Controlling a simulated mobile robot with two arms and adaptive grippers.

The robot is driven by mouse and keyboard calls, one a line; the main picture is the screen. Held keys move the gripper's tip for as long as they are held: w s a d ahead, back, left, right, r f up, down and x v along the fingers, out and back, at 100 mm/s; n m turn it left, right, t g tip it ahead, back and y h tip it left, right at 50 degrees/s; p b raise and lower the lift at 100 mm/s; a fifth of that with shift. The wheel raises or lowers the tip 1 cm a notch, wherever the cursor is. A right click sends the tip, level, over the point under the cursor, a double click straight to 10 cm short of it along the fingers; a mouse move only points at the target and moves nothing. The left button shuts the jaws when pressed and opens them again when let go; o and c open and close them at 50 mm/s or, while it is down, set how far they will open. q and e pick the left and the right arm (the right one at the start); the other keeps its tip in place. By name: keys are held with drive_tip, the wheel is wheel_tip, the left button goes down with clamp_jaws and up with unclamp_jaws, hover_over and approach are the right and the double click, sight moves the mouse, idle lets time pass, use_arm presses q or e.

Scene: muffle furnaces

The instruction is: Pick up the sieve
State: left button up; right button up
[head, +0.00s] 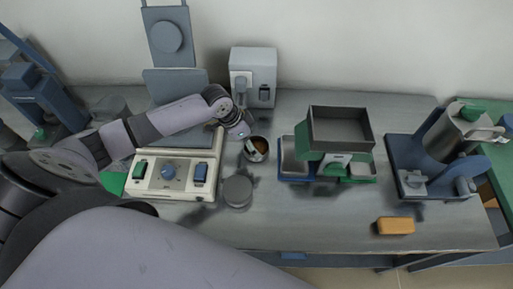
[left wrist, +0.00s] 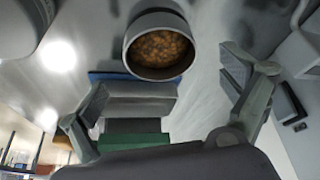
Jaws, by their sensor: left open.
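A round dark metal pot (head: 261,143) with brown grainy contents stands on the bench just beyond my left gripper (head: 243,134). A flat grey round piece (head: 237,191) lies nearer the front. I cannot tell for sure which of these round pieces is the sieve. In the left wrist view, the pot (left wrist: 128,58) shows ahead, between the spread fingers of my left gripper (left wrist: 168,82). The fingers are apart and nothing is visibly held. My right gripper is not in view.
A white control box (head: 175,172) with a knob sits left of the pot. A blue-green machine with a square grey tray (head: 341,141) stands right of it. An orange block (head: 395,226) lies front right. A grey unit (head: 254,65) stands behind. Bare bench (head: 300,220) lies in front.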

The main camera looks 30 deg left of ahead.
sight(259, 149)
use_arm(q)
drive_tip(key=shift+p+x, duration=0.8)
drive_tip(key=shift+x, duration=2)
drive_tip(key=shift+c, duration=0.3)
drive_tip(key=c, duration=1.2)
drive_tip(key=shift+c, duration=0.3)
drive_tip(key=shift+a+r, duration=0.1)
drive_tip(key=shift+r, duration=0.05)
